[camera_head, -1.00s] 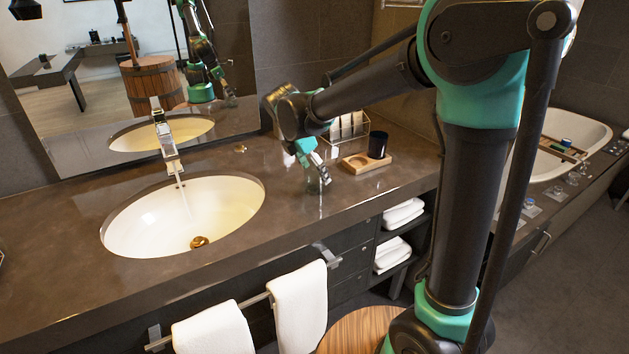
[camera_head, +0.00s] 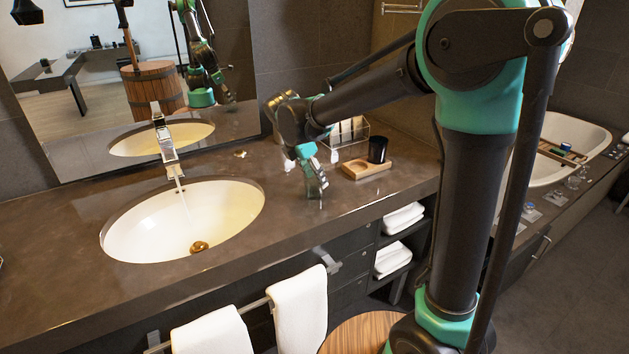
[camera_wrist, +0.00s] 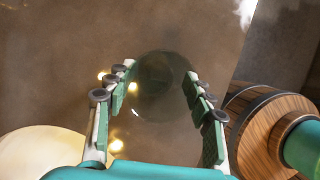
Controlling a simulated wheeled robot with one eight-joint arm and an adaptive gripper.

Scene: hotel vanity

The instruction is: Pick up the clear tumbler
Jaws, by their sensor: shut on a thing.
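The clear tumbler (camera_wrist: 152,88) shows in the wrist view as a faint, round, see-through shape between my fingers. My gripper (camera_wrist: 155,82) is shut on it, with a finger on either side. In the head view my gripper (camera_head: 315,187) points down over the counter, to the right of the sink. The tumbler is hard to make out there, being clear and partly hidden by the fingers. I cannot tell whether its base touches the counter.
A black cup (camera_head: 377,149) stands on a wooden tray (camera_head: 357,170) right of my gripper, with a wire rack (camera_head: 352,128) behind. The sink (camera_head: 150,220) and faucet (camera_head: 165,140) are left. White towels (camera_head: 300,315) hang in front. Counter (camera_head: 285,215) between sink and gripper is bare.

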